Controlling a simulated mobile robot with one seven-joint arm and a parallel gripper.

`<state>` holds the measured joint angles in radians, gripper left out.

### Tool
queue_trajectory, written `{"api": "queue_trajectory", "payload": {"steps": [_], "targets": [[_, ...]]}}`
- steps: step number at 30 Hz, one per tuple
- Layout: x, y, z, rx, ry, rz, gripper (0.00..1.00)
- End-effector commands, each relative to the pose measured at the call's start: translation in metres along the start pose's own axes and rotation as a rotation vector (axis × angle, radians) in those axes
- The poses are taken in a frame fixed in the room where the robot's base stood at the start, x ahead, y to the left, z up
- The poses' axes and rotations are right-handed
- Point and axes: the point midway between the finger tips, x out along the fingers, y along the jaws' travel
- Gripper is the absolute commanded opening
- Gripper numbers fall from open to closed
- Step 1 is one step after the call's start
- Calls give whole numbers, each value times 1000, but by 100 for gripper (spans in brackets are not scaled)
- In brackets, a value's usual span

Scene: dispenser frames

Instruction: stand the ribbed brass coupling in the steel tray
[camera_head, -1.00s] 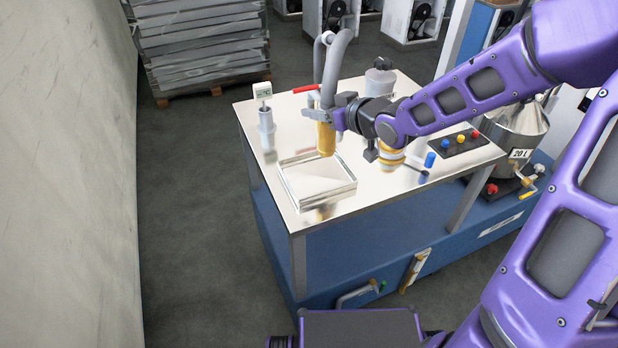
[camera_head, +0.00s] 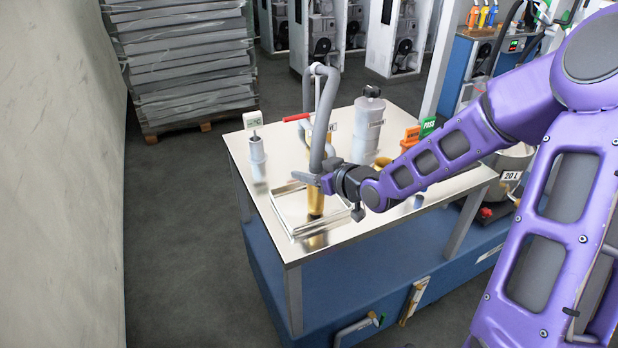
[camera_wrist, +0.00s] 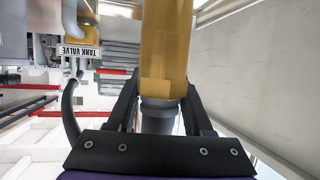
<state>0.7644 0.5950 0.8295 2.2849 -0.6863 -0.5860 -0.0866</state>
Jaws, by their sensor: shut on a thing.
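The ribbed brass coupling (camera_head: 316,200) is a gold cylinder on the end of a thick grey hose (camera_head: 326,110). My gripper (camera_head: 319,182) is shut on it near its hose end. The coupling hangs upright, open end down, within the outline of the steel tray (camera_head: 283,222). I cannot tell whether its lower end touches the tray floor. In the wrist view the coupling (camera_wrist: 166,45) stands out past the fingers of my gripper (camera_wrist: 160,98), with the grey hose end between them.
The tray sits on a bright steel bench top (camera_head: 350,236). A grey cylinder with a small display (camera_head: 257,155) stands left behind it.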

Motion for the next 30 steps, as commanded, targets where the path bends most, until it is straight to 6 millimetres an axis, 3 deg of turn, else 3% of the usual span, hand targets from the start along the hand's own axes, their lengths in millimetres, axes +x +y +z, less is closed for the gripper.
{"api": "queue_trajectory", "payload": {"steps": [13,14,18,30], "targets": [[5,0,10,-2,4,1,0],[4,0,10,-1,1,1,56],[4,0,10,0,1,1,81],[-2,1,5,0,0,3,81]]}}
